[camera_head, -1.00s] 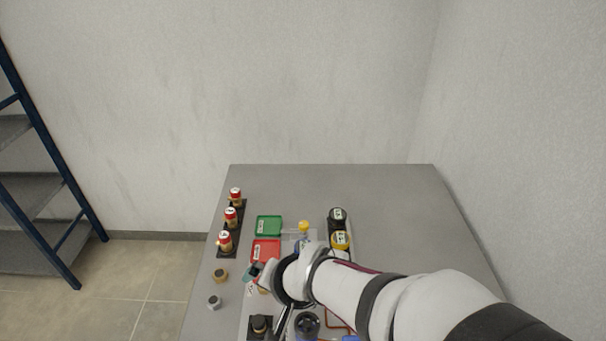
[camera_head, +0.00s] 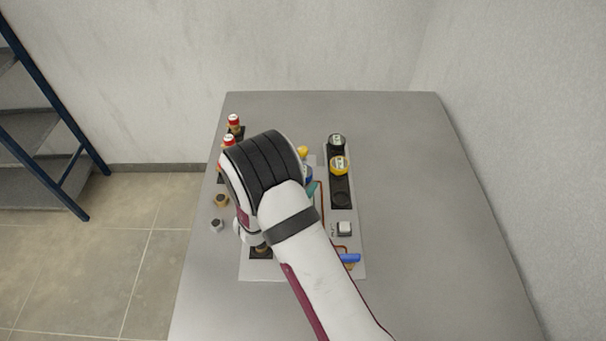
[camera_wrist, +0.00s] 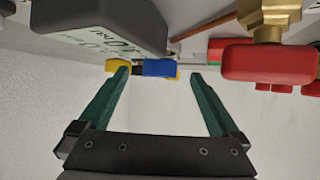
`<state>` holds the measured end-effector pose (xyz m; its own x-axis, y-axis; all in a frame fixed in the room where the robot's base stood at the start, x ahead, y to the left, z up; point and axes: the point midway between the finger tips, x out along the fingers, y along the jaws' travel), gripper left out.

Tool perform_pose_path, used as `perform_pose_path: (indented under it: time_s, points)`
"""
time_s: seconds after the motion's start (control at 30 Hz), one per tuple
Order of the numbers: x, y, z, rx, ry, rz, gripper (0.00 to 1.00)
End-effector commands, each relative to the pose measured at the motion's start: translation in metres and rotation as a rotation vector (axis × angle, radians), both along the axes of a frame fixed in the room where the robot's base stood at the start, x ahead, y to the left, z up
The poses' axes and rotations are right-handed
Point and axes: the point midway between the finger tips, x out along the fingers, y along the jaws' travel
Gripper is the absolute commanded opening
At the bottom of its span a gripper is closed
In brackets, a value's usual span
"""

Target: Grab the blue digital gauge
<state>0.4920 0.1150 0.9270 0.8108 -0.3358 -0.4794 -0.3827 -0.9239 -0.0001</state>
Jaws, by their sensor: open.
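The blue digital gauge (camera_wrist: 158,68) shows as a small blue body with yellow beside it in the wrist view. It appears between my fingertips in the picture, farther off than they are. In the head view, a blue part (camera_head: 308,174) under a yellow top shows just right of my wrist; the rest is hidden by my arm. My gripper (camera_wrist: 158,78) is open, with two teal fingers apart and nothing between them. One teal finger (camera_head: 313,190) peeks out beside the blue part in the head view. I cannot tell whether it touches.
A yellow gauge (camera_head: 339,165) and a black gauge (camera_head: 336,141) stand on a dark holder to the right. A grey block with a label (camera_wrist: 105,28) and a red-handled brass valve (camera_wrist: 268,62) are close in the wrist view. The table's right side is clear.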

Motion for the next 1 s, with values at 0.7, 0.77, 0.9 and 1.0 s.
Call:
perform_pose_path:
  time_s: [0.7,0.77,0.9,1.0]
  points:
    - [0.035,-0.015,-0.021,0.000,0.000,0.000,0.54]
    - [0.035,-0.015,-0.021,0.000,0.000,0.000,0.43]
    - [0.035,-0.015,-0.021,0.000,0.000,0.000,0.18]
    - [0.035,-0.015,-0.021,0.000,0.000,0.000,0.00]
